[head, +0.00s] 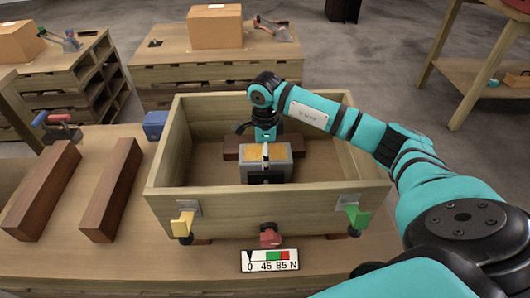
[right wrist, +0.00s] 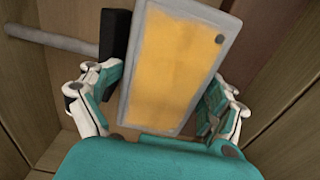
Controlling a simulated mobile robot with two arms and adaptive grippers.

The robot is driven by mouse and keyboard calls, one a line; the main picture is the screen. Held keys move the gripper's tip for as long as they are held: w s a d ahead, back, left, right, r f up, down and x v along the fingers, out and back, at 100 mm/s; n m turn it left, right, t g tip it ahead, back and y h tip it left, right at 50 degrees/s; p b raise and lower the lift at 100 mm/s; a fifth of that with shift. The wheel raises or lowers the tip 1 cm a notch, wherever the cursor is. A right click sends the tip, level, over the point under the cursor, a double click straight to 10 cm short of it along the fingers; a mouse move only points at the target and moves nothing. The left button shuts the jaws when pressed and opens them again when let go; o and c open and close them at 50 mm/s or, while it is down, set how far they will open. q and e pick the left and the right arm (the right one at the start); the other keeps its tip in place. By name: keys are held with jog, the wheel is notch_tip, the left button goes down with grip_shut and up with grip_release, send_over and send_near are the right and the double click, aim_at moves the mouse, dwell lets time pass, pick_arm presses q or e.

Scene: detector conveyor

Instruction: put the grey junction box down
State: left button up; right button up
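The grey junction box (head: 266,172) has an orange-yellow top panel and sits inside the walls of a large wooden crate (head: 262,202). Whether it touches the crate floor I cannot tell. My right gripper (head: 265,137) reaches down over the far side of the box. In the right wrist view the box (right wrist: 175,65) lies tilted between the fingers of the right gripper (right wrist: 160,92), which close against its two sides. My left gripper is not in view.
A dark wooden block (head: 231,148) lies in the crate behind the box. Yellow (head: 183,223), red (head: 270,236) and green (head: 354,217) fittings are on the crate's front. A gauge label (head: 269,261) lies before it. Two brown beams (head: 111,190) lie left, near a blue block (head: 155,124).

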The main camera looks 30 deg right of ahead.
jog(key=shift+r+p, duration=0.6)
jog(key=shift+r, duration=0.05)
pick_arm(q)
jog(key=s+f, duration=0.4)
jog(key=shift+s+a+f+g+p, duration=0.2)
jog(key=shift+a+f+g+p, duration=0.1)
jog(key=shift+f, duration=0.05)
pick_arm(e)
notch_tip(320, 180, up, 12)
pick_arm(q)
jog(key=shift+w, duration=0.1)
pick_arm(e)
jog(key=shift+w, duration=0.1)
